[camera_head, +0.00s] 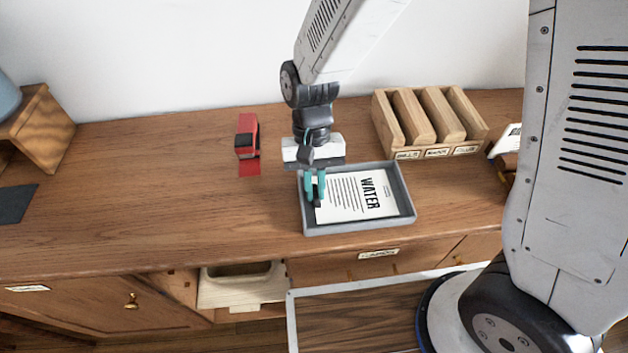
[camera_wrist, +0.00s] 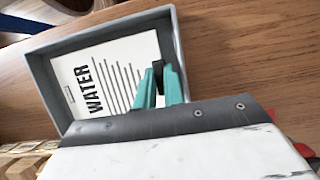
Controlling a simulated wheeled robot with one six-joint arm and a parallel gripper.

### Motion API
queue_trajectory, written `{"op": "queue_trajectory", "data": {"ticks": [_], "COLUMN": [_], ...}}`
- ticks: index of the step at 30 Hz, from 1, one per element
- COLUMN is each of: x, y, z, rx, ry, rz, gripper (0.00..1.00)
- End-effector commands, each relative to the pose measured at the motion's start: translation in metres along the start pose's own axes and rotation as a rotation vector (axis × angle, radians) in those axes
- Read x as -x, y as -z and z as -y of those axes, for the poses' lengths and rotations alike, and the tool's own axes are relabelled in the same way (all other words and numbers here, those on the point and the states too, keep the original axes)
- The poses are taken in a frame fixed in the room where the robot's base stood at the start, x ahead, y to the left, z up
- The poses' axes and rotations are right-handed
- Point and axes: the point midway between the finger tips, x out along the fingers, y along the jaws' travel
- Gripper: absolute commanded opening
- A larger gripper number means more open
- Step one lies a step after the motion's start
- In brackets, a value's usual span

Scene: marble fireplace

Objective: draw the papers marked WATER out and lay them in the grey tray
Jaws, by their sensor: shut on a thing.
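A white sheet of paper marked WATER (camera_head: 367,197) lies in the grey tray (camera_head: 408,205) on the wooden desk. Whether more sheets lie under it cannot be told. My gripper (camera_head: 315,195) is at the left part of the tray, its teal fingers shut at the paper's left edge. In the wrist view the fingers (camera_wrist: 159,85) meet at the end of the WATER paper (camera_wrist: 85,75) away from its heading, inside the tray's walls (camera_wrist: 40,80). The fingertips hide that edge of the paper.
A wooden sorter (camera_head: 430,125) with labelled slots stands behind the tray to the right. A red stapler-like object (camera_head: 248,140) sits left of my arm.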

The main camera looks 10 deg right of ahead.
Motion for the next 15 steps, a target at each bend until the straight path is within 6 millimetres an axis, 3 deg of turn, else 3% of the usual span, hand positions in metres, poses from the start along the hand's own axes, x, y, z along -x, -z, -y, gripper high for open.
{"op": "queue_trajectory", "data": {"ticks": [8,9,11,15], "x": [-0.0007,-0.0007,-0.0006,-0.0006], "y": [0.0002,0.0002,0.0002,0.0001], "z": [0.0,0.0,0.0,0.0001], "rx": [0.0,0.0,0.0,0.0], "ry": [0.0,0.0,0.0,0.0], "rz": [0.0,0.0,0.0,0.0], "gripper": [0.0,0.21,0.36,0.36]}}
